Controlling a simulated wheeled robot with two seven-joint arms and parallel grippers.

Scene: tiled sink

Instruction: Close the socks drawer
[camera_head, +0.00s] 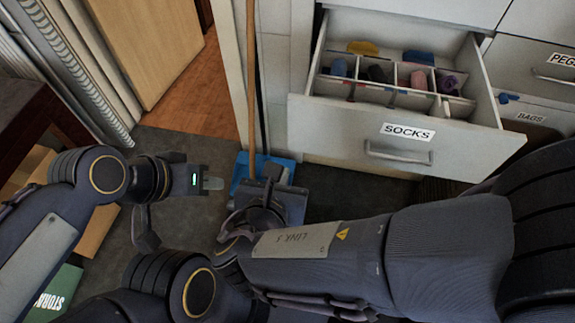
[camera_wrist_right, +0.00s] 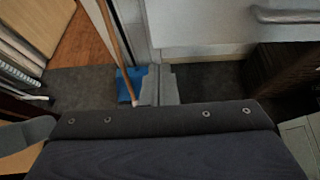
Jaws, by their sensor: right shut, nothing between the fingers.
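The socks drawer (camera_head: 330,125) is pulled out at the upper right of the head view. Its white front carries a SOCKS label and a grey handle (camera_head: 397,155). Rolled socks lie in its divided compartments. In the wrist view a handle (camera_wrist_right: 285,15) on a pale front shows at the top right. My right gripper (camera_head: 269,176) is left of the drawer front, apart from the handle. Its shut fingers also show in the wrist view (camera_wrist_right: 158,84), with nothing between them. My left gripper (camera_head: 212,183) is farther left, away from the drawer; its finger gap is not visible.
A broom (camera_head: 251,75) with a long wooden handle stands by a blue dustpan (camera_head: 240,170), close to my right gripper in the picture. Drawers labelled PEGS (camera_head: 550,62) and BAGS (camera_head: 528,117) are at the right. A green STORAGE box (camera_head: 50,293) is at the lower left.

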